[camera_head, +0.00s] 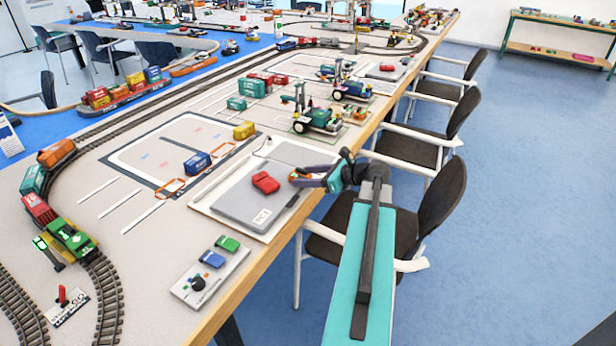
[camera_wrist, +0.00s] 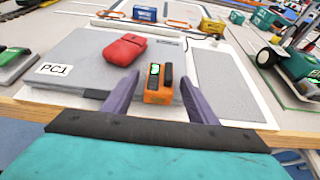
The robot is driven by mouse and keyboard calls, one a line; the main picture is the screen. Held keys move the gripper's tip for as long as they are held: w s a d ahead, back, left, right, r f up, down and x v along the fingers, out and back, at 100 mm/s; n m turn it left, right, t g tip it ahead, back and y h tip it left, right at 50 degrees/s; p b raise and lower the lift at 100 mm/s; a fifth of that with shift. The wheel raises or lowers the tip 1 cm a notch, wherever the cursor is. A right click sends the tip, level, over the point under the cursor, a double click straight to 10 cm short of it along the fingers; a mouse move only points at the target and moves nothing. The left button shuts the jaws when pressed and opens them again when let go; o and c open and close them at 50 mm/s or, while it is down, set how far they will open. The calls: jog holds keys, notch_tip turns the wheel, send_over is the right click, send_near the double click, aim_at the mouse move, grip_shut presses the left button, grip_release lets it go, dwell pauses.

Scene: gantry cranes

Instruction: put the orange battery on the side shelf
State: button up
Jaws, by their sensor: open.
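The orange battery (camera_wrist: 157,96), with a dark top and a green label, sits near the table's front edge beside the grey laptop in the wrist view. My gripper (camera_wrist: 158,80) is open, one purple finger on each side of it, with gaps visible between. In the head view my gripper (camera_head: 308,178) is at the right end of the laptop tray, and the battery there is mostly hidden by the fingers. A green-framed shelf with wooden boards (camera_head: 556,53), seemingly the side shelf, stands far off at the upper right.
The grey laptop (camera_head: 240,205) carries a red battery-like block (camera_head: 265,182). Toy vehicles (camera_head: 315,118) stand behind the gripper. Chairs (camera_head: 425,150) line the table's right side. The blue floor (camera_head: 500,210) between them and the shelf is open.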

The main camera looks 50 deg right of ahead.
jog(key=shift+r, duration=0.1)
jog(key=v, duration=1.2)
jog(key=shift+b, duration=0.3)
